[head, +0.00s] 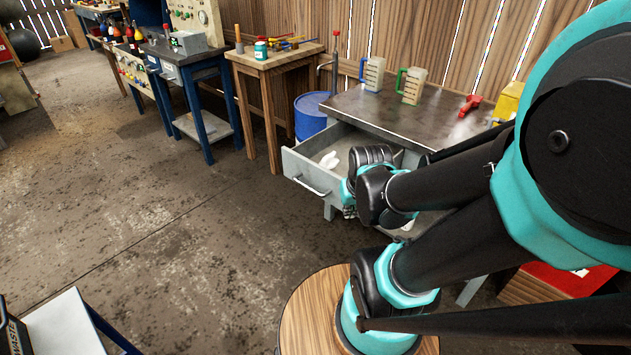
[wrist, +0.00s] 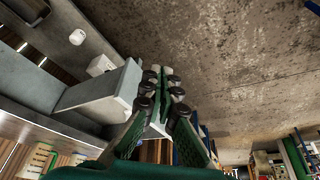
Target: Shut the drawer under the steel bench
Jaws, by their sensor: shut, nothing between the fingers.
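The steel bench (head: 425,112) stands right of centre in the head view, with a dark metal top. Its grey drawer (head: 300,165) is pulled well out, and its front with a bar handle (head: 312,188) faces the lower left. A white item (head: 329,160) lies inside the drawer. My gripper (head: 349,211) is by the right end of the drawer front, partly hidden by my own wrist. In the wrist view, the gripper (wrist: 167,76) has its fingers together and empty, close beside the drawer front (wrist: 121,92). I cannot tell whether they touch it.
Two jugs (head: 373,74), a red tool (head: 469,105) and a yellow object (head: 508,101) stand on the bench. A blue barrel (head: 309,118) and wooden table (head: 275,61) are to its left. The floor (head: 190,215) in front of the drawer is clear.

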